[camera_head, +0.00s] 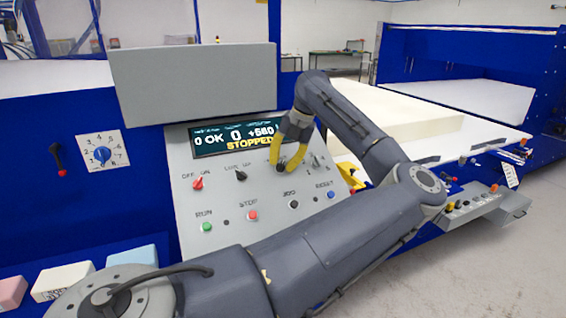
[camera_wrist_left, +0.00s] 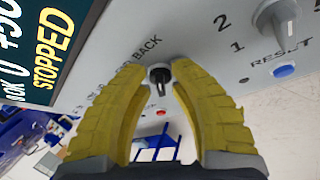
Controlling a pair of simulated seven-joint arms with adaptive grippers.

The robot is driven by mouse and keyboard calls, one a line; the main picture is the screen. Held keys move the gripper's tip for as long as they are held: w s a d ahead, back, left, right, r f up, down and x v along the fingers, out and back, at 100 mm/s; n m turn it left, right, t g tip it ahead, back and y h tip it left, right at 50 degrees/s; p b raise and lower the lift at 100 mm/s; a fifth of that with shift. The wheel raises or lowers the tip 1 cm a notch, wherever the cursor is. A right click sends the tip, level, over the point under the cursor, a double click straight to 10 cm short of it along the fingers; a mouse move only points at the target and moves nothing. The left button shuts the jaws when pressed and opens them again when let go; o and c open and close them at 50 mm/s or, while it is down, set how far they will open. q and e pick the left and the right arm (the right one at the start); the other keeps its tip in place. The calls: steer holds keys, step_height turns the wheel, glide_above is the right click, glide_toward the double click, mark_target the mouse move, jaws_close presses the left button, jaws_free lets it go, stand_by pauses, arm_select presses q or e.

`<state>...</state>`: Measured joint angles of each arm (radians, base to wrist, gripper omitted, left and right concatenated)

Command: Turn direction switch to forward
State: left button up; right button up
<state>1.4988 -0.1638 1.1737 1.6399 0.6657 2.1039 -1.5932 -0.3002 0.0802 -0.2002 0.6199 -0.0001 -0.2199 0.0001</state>
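The direction switch is a small black knob (camera_wrist_left: 158,74) beside a label that reads BACK, in the left wrist view. My left gripper (camera_wrist_left: 158,70) is open, with one yellow finger on each side of the knob and gaps visible between. In the head view my left gripper (camera_head: 289,150) is over the control panel (camera_head: 215,235), just below the display, and its fingers hide the switch there. The display (camera_head: 235,135) reads STOPPED. Which way the knob points cannot be told clearly. My right gripper is not in view.
A red-tipped switch (camera_head: 198,183) and a black switch (camera_head: 241,175) are left of the gripper. Below are a green RUN button (camera_head: 207,226), red STOP button (camera_head: 252,215), black button (camera_head: 293,204) and blue RESET button (camera_head: 330,194).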

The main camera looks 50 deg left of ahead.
arm_select(q)
jaws_close()
stand_by(0.3)
steer(key=n+t+h, duration=0.1)
steer(key=n, duration=0.2)
steer(key=shift+s+a, duration=0.15)
steer(key=n, duration=0.1)
steer(key=n+t+h, duration=0.1)
steer(key=n, duration=0.1)
steer(key=shift+s+a+n+t, duration=0.1)
steer(key=shift+s+n+t, duration=0.1)
steer(key=shift+n+t, duration=0.1)
steer(key=n, duration=0.1)
steer(key=n+t, duration=0.1)
steer(key=n, duration=0.1)
steer(key=shift+s+n+t, duration=0.25)
steer(key=shift+n+t, duration=0.15)
steer(key=shift+s+n+t, duration=0.2)
steer(key=shift+n+t, duration=0.6)
steer(key=shift+n, duration=1)
